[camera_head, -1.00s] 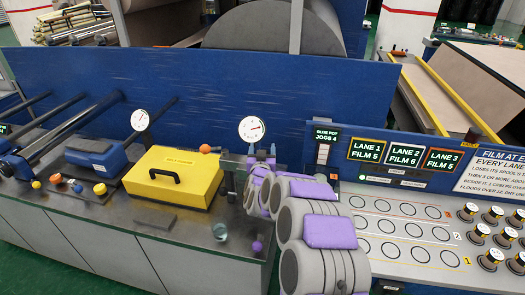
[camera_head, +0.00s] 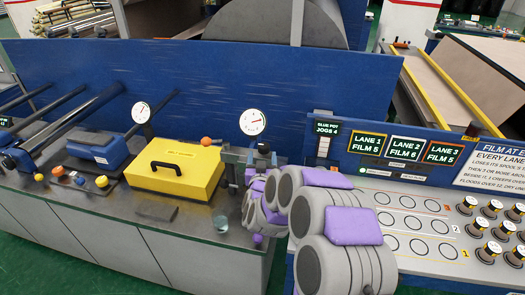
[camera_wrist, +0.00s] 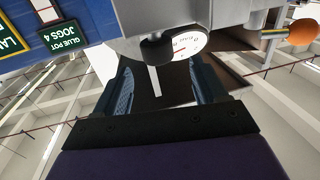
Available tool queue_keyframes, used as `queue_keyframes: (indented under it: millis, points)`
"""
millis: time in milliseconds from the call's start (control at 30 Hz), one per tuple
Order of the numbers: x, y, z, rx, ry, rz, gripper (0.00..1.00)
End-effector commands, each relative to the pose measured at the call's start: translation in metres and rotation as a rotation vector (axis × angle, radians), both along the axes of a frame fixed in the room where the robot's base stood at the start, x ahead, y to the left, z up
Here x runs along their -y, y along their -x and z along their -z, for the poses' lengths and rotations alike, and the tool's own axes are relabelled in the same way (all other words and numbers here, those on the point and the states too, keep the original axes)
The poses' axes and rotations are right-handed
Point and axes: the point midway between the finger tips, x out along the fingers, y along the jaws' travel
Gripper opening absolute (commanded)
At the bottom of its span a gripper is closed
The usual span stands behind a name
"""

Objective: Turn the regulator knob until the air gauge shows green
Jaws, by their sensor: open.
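The air gauge (camera_head: 253,122) is a round white dial with a dark rim, standing above the back of the bench. In the wrist view its face (camera_wrist: 187,45) shows a red needle; I cannot make out a green zone. A black regulator knob (camera_head: 264,147) shows just below and right of the gauge. In the wrist view the dark knob (camera_wrist: 157,48) is beyond the fingertips, roughly between them. My gripper (camera_wrist: 163,75) is open and empty, with a visible gap to the knob. In the head view my arm hides much of the gripper.
A yellow case (camera_head: 174,174) with a black handle stands left of the gripper. An orange ball-ended lever (camera_head: 206,142) is close by, also at the right of the wrist view (camera_wrist: 302,32). The lane panel (camera_head: 400,225) lies right.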

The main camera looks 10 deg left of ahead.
Motion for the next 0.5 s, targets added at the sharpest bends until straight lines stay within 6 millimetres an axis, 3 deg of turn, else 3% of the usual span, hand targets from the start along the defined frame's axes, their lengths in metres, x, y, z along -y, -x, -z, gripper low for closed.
queue_keyframes:
  millis: [300, 500]
  points:
    - [0.002, 0.052, -0.001, 0.001, -0.001, -0.002, 0.71]
    - [0.004, 0.075, 0.0, 0.001, 0.0, 0.0, 0.71]
